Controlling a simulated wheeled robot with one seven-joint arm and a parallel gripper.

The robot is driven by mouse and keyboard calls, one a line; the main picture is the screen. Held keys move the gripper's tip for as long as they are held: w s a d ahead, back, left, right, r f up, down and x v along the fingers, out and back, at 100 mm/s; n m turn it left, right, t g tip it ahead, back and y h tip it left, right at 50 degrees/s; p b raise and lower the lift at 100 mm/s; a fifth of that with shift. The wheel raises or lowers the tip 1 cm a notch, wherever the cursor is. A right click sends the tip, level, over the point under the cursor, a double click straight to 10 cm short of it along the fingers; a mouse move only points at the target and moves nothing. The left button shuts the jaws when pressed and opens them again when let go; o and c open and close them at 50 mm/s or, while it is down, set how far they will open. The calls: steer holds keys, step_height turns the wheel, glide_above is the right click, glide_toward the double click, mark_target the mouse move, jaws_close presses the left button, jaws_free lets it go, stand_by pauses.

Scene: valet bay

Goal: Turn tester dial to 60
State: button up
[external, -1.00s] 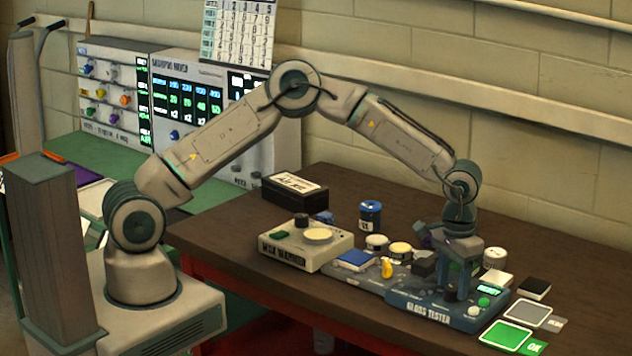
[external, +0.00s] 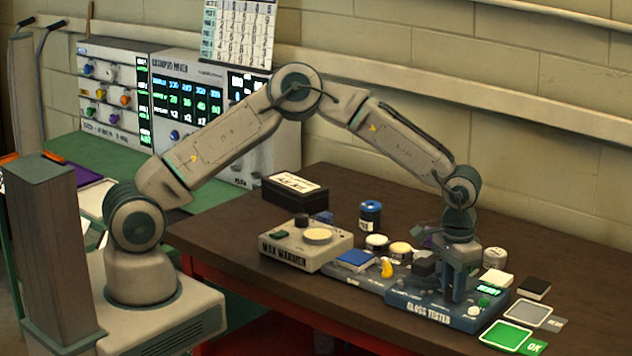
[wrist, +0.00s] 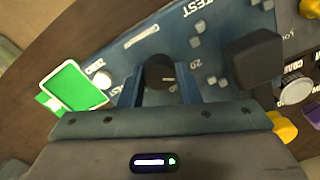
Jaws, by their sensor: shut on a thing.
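The blue gloss tester (external: 428,312) lies on the dark table at the right in the external view. Its dial, a dark round knob (wrist: 159,72), shows in the wrist view with a pale pointer line; "20" is printed beside it, and I cannot read which mark it points at. My gripper (external: 455,296) points down over the tester, and in the wrist view its fingers (wrist: 160,88) stand on both sides of the knob, shut on it. In the external view my gripper hides the knob. The tester's small display (external: 489,289) glows green.
A dark block (wrist: 254,58) stands on the tester close to my gripper. A green card (external: 506,335) and a grey card (external: 528,314) lie to the right. The wax warmer (external: 305,247), a blue jar (external: 370,215) and several small pots stand to the left and behind.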

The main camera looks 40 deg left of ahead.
steer(key=m+b, duration=0.3)
steer(key=m, duration=0.2)
steer(key=shift+m, duration=0.3)
steer(key=m+b, duration=0.1)
steer(key=m, duration=0.4)
steer(key=shift+r+m, duration=0.1)
steer(key=shift+m, duration=0.2)
stand_by(0.3)
steer(key=o, duration=1)
steer(key=shift+r, duration=0.1)
step_height(320, 180, up, 14)
steer(key=shift+f+b, duration=0.2)
steer(key=shift+b, duration=0.75)
